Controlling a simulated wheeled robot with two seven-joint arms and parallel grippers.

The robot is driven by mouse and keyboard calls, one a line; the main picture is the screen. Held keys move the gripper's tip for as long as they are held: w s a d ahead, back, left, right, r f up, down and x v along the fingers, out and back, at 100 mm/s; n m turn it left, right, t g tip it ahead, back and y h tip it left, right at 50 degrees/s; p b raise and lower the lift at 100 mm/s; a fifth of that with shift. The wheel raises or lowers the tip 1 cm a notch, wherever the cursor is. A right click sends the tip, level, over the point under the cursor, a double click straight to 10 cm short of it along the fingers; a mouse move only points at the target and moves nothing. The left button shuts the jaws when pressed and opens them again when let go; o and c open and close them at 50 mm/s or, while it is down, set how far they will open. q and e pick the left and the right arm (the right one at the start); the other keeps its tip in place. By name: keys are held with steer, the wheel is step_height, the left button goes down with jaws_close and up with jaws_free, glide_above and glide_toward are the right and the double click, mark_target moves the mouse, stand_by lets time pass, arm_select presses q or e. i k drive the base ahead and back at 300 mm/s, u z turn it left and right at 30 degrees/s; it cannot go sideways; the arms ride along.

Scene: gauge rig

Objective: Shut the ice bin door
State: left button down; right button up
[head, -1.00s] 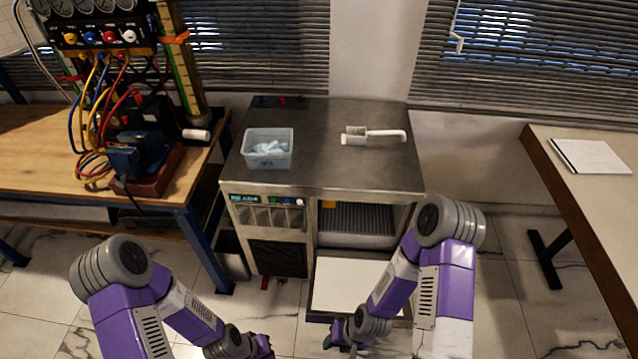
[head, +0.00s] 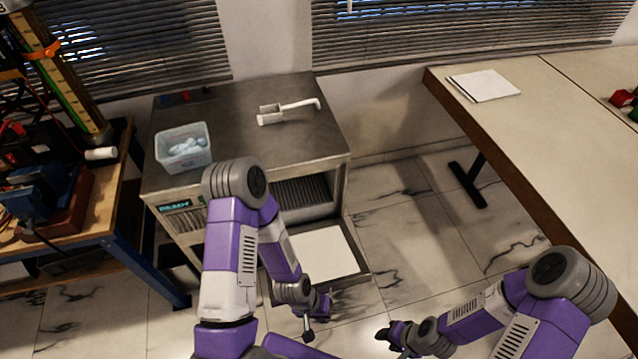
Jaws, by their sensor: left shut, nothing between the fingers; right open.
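The ice bin door (head: 322,250) is hinged down and open at the front of the steel ice machine (head: 240,125). Its pale inner panel faces up, low over the floor. The bin opening (head: 301,192) above it shows a dark ribbed interior, partly hidden by my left arm. My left gripper (head: 309,334) is shut and empty, just in front of the door's near edge in the picture; I cannot tell whether they touch. My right gripper (head: 384,335) is open and empty, to the right of the door and apart from it.
A clear tub of ice (head: 183,148) and a white-handled scoop (head: 288,110) lie on the machine top. A wooden bench (head: 105,205) stands left, a long table (head: 540,130) with papers (head: 484,85) right. Tiled floor (head: 410,215) is free between machine and table.

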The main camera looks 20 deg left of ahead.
mark_target(327, 251)
steer(key=z, duration=1.4)
steer(key=k, duration=2.45)
steer(key=u, duration=1.8)
steer(key=k, duration=0.4)
steer(key=z, duration=1.25)
steer(key=i, duration=0.95)
steer(key=u, duration=0.5)
steer(key=i, duration=0.8)
steer(key=u, duration=0.75)
